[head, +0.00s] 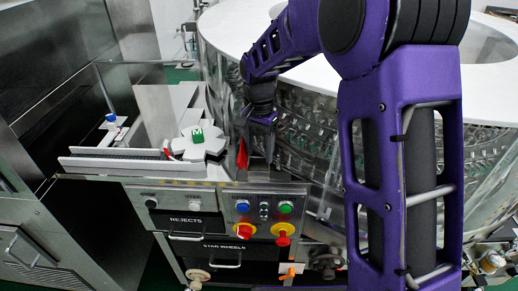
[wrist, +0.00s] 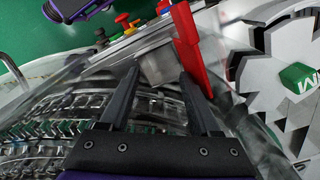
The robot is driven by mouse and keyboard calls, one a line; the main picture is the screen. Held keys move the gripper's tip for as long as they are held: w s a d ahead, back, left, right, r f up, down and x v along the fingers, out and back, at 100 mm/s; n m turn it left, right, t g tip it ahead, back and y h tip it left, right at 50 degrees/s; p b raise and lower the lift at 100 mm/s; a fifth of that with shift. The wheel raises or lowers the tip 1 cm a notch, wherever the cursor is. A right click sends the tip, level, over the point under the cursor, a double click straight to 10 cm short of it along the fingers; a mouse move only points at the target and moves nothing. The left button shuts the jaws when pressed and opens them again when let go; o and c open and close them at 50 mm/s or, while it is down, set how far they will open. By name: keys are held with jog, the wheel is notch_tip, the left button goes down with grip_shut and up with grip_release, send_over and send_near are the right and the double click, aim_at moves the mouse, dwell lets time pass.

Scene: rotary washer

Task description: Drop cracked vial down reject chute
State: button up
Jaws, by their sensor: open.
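My gripper (head: 261,150) points down beside the clear washer drum, with its fingers apart. In the wrist view my gripper (wrist: 158,76) shows no vial between its fingers; a grey metal part (wrist: 156,68) lies beyond the tips. A red upright piece (head: 242,154) stands just left of my gripper in the head view; it also shows beside the right finger in the wrist view (wrist: 188,55). I cannot make out a cracked vial in either view. A drawer front labelled REJECTS (head: 186,219) is below the worktop; I cannot tell a chute opening.
A white star wheel with a green M block (head: 197,136) sits left of the red piece. White rails (head: 130,163) run left from it. The control panel (head: 262,215) has several coloured buttons. The clear drum (head: 300,130) is close on the right.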

jog(key=shift+a, duration=0.1)
notch_tip(320, 180, up, 18)
jog(key=p, duration=0.2)
jog(key=shift+f, duration=0.25)
dwell(1.0)
